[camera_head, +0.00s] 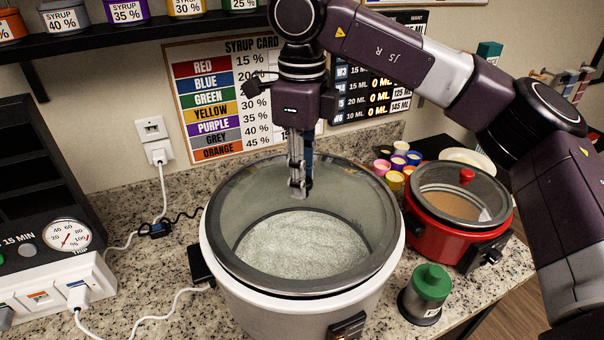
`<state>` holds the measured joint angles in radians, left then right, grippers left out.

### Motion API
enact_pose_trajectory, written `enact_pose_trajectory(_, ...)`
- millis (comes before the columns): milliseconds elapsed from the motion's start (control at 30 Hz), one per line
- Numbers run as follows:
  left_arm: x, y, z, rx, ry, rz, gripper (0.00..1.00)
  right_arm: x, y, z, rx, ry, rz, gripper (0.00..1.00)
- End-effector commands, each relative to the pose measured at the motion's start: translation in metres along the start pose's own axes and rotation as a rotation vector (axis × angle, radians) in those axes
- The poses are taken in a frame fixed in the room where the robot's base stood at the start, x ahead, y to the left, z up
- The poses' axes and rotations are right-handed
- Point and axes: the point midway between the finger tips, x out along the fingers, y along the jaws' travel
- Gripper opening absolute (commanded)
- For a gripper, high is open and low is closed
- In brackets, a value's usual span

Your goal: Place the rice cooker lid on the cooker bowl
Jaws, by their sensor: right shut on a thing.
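The rice cooker bowl (290,314) is a large white pot in the middle of the counter, with pale grainy contents seen through glass. The round glass lid (240,200) with a dark grey rim lies across its mouth, roughly centred. I cannot tell whether the rim rests fully on the bowl or is slightly above it. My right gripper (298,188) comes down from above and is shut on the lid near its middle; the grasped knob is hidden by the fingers. My left gripper is not in view.
A red slow cooker (430,240) with its own glass lid stands close on the right. A green-capped jar (426,290) is at the front right, and small coloured cups (396,170) are behind. A white device with a dial (40,280) and cables are at the left.

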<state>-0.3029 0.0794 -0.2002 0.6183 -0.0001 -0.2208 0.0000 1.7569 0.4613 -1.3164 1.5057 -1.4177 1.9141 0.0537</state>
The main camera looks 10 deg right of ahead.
Motion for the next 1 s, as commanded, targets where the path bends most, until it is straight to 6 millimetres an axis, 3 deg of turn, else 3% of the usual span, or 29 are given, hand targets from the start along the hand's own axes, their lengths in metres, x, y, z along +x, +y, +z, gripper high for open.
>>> enact_pose_trajectory(67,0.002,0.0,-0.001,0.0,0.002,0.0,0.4,0.001,0.0,0.0,0.0,-0.002,-0.001,0.0)
enact_pose_trajectory(100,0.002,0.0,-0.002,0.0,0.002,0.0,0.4,0.002,0.0,0.0,0.0,0.0,0.0,0.25)
enact_pose_trajectory(233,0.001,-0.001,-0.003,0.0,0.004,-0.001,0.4,0.001,0.0,0.0,0.0,0.0,0.0,0.39)
enact_pose_trajectory(667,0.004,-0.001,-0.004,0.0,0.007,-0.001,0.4,-0.008,0.0,0.001,0.0,-0.001,-0.002,0.41)
enact_pose_trajectory(867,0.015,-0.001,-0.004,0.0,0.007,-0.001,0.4,-0.047,0.0,0.001,0.001,-0.004,-0.003,0.41)
enact_pose_trajectory(1000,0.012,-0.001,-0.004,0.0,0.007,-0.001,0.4,-0.075,0.0,0.0,0.002,-0.002,-0.005,0.41)
